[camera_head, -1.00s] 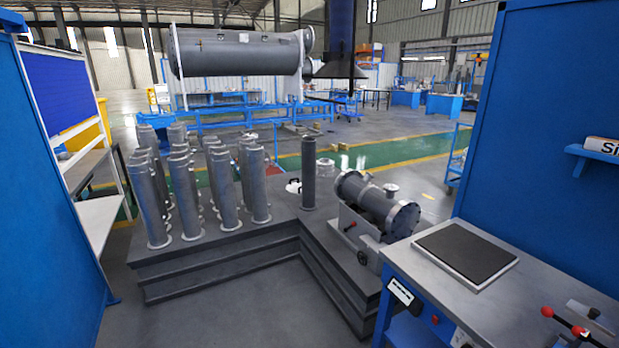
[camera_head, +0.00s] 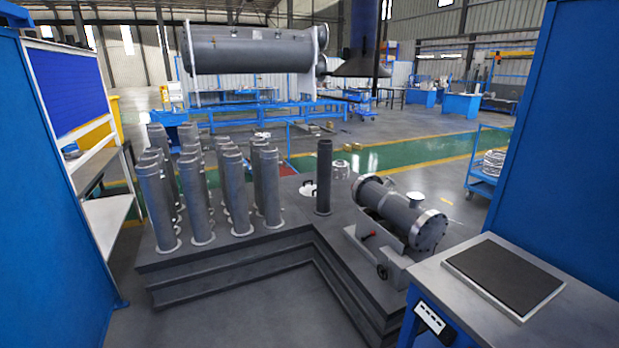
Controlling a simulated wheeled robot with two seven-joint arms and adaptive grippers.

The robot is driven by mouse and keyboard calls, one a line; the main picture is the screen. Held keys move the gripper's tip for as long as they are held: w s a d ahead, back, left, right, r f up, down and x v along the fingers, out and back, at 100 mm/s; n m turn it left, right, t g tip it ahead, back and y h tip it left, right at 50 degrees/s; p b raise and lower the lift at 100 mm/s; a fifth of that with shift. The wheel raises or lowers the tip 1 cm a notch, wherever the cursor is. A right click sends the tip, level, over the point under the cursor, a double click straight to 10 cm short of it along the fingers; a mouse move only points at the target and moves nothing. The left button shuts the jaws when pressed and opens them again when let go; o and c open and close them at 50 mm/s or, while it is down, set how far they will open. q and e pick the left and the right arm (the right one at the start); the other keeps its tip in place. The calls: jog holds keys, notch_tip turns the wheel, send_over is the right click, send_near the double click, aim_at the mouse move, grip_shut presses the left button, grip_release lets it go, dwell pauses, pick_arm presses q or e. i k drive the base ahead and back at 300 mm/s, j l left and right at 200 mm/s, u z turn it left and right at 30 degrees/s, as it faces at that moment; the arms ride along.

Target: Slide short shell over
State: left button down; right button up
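A short grey shell (camera_head: 393,206) with wide bolted flanges at its ends lies level on a grey cradle (camera_head: 372,237) at the right of the dark platform. A slim dark tube (camera_head: 323,178) stands upright on the platform to its left. Several grey flanged cylinders (camera_head: 192,190) stand upright in rows at the left of the platform. I cannot tell which of these is the short shell of the task. Neither of my grippers is in view, and nothing shown is held.
The stepped dark platform (camera_head: 225,262) fills the middle. A workbench (camera_head: 580,310) with a black pad (camera_head: 505,273) stands at the right front by a blue panel (camera_head: 570,130). Another blue panel (camera_head: 50,220) closes the left side. Open grey floor (camera_head: 240,318) lies in front.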

aim_at(324, 148)
jog(key=i+j+u, duration=0.1)
jog(key=i+u, duration=0.3)
jog(key=i, duration=1.25)
jog(key=i+j+z, duration=0.1)
jog(key=i+z, duration=0.2)
jog(key=i+j+z, duration=0.25)
jog(key=i, duration=0.15)
jog(key=i+j+z, duration=0.1)
jog(key=i+z, duration=0.15)
jog(key=z, duration=0.2)
jog(key=i+j+z, duration=0.2)
jog(key=z, duration=0.25)
jog(key=i+j+z, duration=0.2)
jog(key=z, duration=0.25)
jog(key=i+j+z, duration=0.1)
jog(key=j+z, duration=0.35)
jog(key=i+j+z, duration=0.1)
jog(key=j+z, duration=0.4)
jog(key=j, duration=0.2)
